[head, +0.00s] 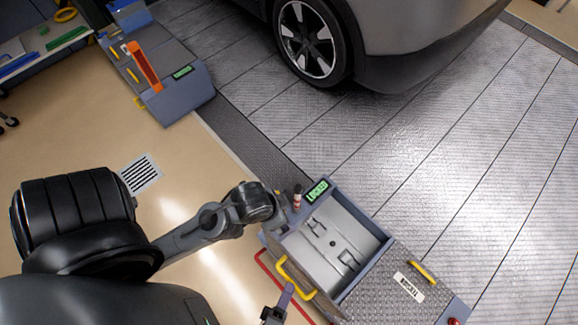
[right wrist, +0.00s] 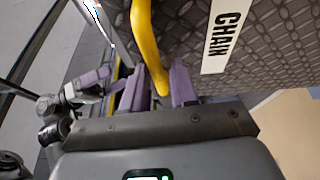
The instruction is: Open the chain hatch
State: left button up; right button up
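An open compartment (head: 335,240) with a pale interior stands at the lower middle of the head view. A yellow handle (head: 295,277) is on its near side. In the right wrist view, the yellow handle (right wrist: 147,45) is on a dark patterned panel (right wrist: 275,65) labelled CHAIN. My right gripper (head: 287,293) is at this handle. In the wrist view its purple fingers (right wrist: 161,88) lie close on both sides of the handle and appear shut on it. My left arm reaches the compartment's left corner; its gripper shows partly in the wrist view (right wrist: 112,88), its opening unclear.
A patterned cover with a white label (head: 408,287) and a yellow handle (head: 422,272) lies right of the compartment. A green display (head: 317,190) and a red-and-white cylinder (head: 297,198) are at its left corner. A car (head: 400,40) stands behind; a grey console (head: 180,90) is far left.

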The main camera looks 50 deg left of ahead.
jog(key=o, duration=0.3)
jog(key=shift+s+d+f, duration=0.1)
jog(key=v, duration=1)
jog(key=shift+s+d, duration=0.2)
jog(key=shift+s, duration=0.1)
